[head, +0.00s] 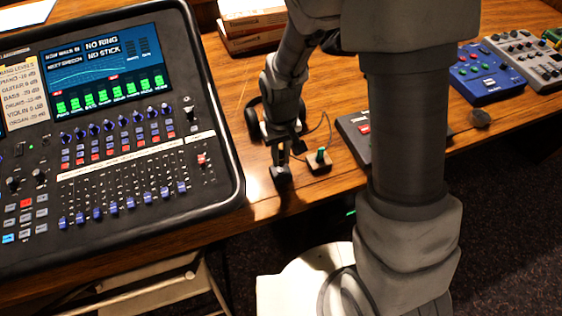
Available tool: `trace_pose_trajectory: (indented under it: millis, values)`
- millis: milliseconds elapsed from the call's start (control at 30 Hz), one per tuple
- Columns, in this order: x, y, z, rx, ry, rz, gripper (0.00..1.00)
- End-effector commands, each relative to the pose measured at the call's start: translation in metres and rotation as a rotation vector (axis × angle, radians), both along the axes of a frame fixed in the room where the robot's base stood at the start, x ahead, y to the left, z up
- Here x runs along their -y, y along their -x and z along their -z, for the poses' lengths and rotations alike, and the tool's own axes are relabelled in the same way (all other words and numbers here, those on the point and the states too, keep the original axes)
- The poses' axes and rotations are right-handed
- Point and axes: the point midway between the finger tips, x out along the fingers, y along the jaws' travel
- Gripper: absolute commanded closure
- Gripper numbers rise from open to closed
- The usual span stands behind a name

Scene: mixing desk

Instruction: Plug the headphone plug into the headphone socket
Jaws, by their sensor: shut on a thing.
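My gripper (281,173) points down just above the desk front, right of the mixing desk. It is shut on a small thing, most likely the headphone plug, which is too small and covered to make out. Dark headphones (252,122) lie on the table behind my wrist and are partly hidden by it. A thin black cable (329,124) arches to the right of the wrist. A small brown block (319,168) with a green-topped piece (320,155) stands a little right of my gripper, apart from it. I cannot make out the headphone socket for certain.
The large mixing desk (225,190) fills the left. A dark device (352,135) is partly hidden behind my arm. Blue (487,83) and grey (528,62) pedals stand at the right, boxes (250,38) at the back. The wooden table's front edge is close to my gripper.

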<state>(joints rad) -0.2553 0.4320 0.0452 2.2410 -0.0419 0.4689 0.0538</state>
Motion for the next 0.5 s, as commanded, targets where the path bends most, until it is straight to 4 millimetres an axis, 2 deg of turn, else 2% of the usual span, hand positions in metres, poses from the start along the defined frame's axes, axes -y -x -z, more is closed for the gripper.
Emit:
trace_pose_trajectory:
  millis: [500]
  values:
    - [0.000,0.000,-0.023,0.000,0.000,0.000,1.00]
